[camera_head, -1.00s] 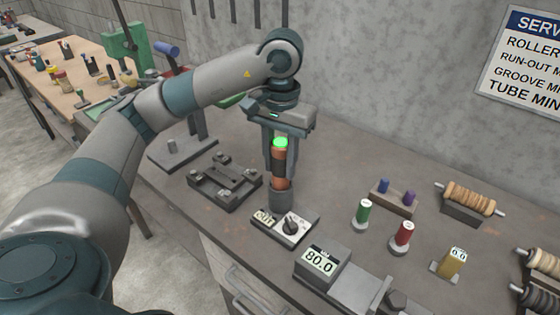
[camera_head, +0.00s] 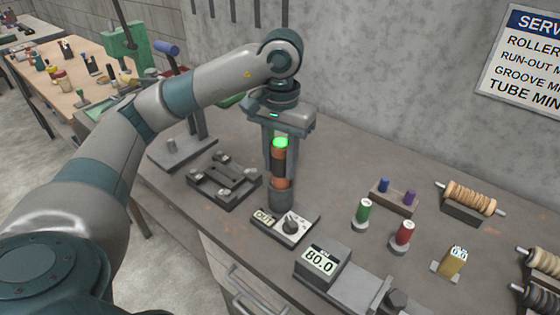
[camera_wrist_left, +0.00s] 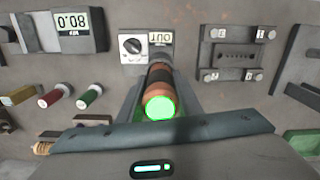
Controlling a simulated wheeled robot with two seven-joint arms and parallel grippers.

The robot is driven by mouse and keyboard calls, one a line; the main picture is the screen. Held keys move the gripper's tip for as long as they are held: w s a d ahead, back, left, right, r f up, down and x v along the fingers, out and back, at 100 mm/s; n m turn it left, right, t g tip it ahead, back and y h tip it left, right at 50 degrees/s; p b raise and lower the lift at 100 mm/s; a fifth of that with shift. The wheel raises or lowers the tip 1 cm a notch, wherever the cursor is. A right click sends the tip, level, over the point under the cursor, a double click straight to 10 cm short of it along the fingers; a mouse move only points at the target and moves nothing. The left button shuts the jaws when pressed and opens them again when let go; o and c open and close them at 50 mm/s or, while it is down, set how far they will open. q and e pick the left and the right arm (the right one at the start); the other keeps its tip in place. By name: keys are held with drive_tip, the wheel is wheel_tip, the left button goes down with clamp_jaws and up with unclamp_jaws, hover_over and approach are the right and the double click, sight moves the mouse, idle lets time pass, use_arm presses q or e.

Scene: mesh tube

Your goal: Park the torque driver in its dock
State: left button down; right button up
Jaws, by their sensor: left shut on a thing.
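The torque driver (camera_head: 280,165) is upright, with an orange-brown and black body and a glowing green top. My left gripper (camera_head: 281,158) is shut on it from above, one finger on each side. The driver's lower end is at a grey cylindrical cup (camera_head: 282,197), which looks like the dock. The tip is hidden, so I cannot tell how deep it sits. In the left wrist view the driver (camera_wrist_left: 160,92) points away from me, its green end nearest. Beside the cup is a dial box (camera_head: 290,225) with a label reading OUT. My right gripper is out of view.
A dark fixture (camera_head: 224,181) stands left of the driver. A box reading 80.0 (camera_head: 321,263) stands in front.

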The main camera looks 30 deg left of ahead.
sight(280, 143)
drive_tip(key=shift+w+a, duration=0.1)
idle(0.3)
use_arm(q)
drive_tip(key=c, duration=1.2)
unclamp_jaws()
wheel_tip(280, 143, up, 8)
drive_tip(key=shift+w+r, duration=0.15)
drive_tip(key=shift+r, duration=0.1)
wheel_tip(280, 143, up, 9)
drive_tip(key=shift+f, duration=0.1)
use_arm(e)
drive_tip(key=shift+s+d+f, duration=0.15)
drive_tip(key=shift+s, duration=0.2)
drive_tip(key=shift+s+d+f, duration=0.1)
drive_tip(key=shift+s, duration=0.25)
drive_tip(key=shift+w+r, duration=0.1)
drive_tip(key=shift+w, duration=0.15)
